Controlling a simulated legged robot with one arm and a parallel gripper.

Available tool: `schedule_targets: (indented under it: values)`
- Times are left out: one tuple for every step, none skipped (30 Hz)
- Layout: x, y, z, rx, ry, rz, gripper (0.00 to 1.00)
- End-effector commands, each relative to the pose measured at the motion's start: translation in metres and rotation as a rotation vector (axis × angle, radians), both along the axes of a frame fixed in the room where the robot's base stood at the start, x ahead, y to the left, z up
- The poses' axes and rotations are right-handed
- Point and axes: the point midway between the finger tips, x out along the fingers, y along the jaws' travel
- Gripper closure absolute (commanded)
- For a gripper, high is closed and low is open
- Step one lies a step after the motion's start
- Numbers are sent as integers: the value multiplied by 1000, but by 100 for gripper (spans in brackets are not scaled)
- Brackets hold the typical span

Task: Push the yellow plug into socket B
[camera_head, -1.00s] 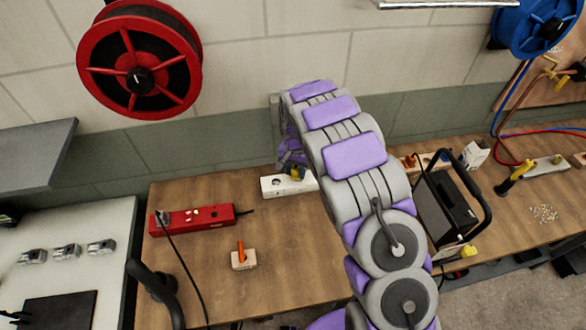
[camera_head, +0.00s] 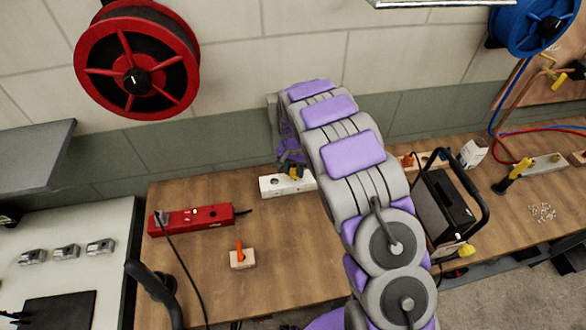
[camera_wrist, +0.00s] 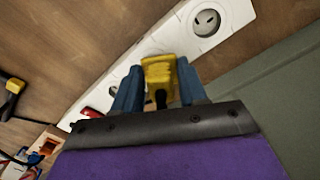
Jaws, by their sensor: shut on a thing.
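The yellow plug (camera_wrist: 159,78) is between the two blue-grey fingers of my gripper (camera_wrist: 157,88) in the wrist view. The gripper is shut on it. The plug is over the white socket strip (camera_wrist: 153,45), which lies on the wooden bench. One round socket (camera_wrist: 206,21) shows bare at the strip's upper end. The plug covers the strip beneath it, so I cannot tell whether its pins are in a socket. No socket letter is readable. In the head view the white strip (camera_head: 271,187) and the plug (camera_head: 295,173) show beside my arm.
A red power strip (camera_head: 192,219) with a black cable lies on the left of the wooden bench (camera_head: 285,250). A small wooden block with an orange piece (camera_head: 241,257) stands in front. A black-framed box (camera_head: 447,205) is to the right. The wall is close behind the strip.

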Motion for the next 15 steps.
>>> schedule_targets:
  values:
    - [0, 0, 0, 0, 0, 0, 90]
    - [0, 0, 0, 0, 0, 0, 90]
    - [0, 0, 0, 0, 0, 0, 90]
    - [0, -1, 0, 0, 0, 0, 90]
    - [0, -1, 0, 0, 0, 0, 90]
    - [0, -2, 0, 1, 0, 0, 90]
    - [0, -3, 0, 1, 1, 0, 90]
    - [0, -4, 0, 2, 0, 0, 90]
    - [0, -5, 0, 3, 0, 0, 90]
    - [0, -6, 0, 3, 0, 0, 90]
    - [0, -7, 0, 4, 0, 0, 90]
    - [0, -8, 0, 5, 0, 0, 90]
    - [0, -9, 0, 5, 0, 0, 90]
    - [0, -10, 0, 6, 0, 0, 90]
    - [0, -11, 0, 8, 1, 0, 90]
